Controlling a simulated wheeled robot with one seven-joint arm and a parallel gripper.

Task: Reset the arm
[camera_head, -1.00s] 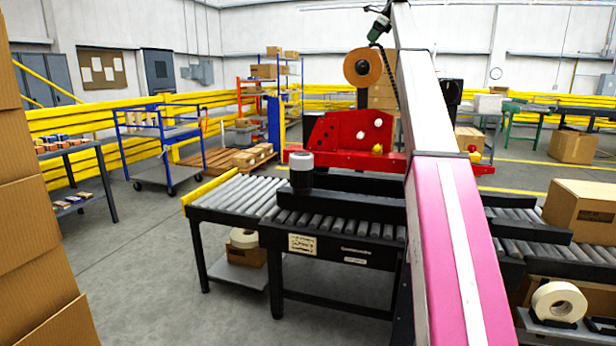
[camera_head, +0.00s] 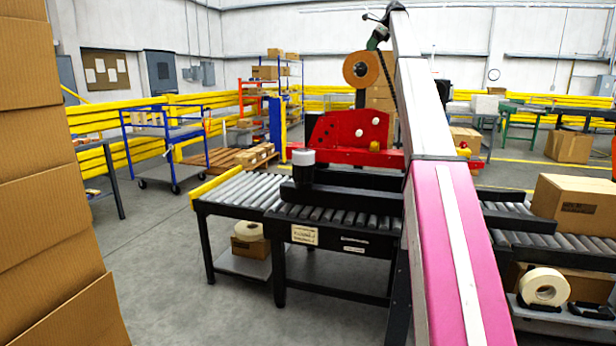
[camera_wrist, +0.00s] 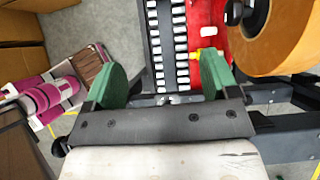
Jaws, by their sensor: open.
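My gripper (camera_wrist: 162,84) is open and empty in the wrist view, its two green pads wide apart. In the head view my arm rises steeply, and my gripper (camera_head: 376,32) is small at its top, partly hidden by the arm. In the wrist view it is above a red machine and a strip of rollers, with nothing between the pads. The brown tape roll (camera_wrist: 274,35) is large at the right of that view, and it also shows on the red machine (camera_head: 347,131) in the head view.
A tall cardboard stack (camera_head: 45,215) stands close on the left. The roller conveyor (camera_head: 233,192) crosses ahead behind my arm. A carton (camera_head: 578,207) sits on its right part. A blue cart (camera_head: 165,140) stands at the back left. Grey floor is clear between stack and conveyor.

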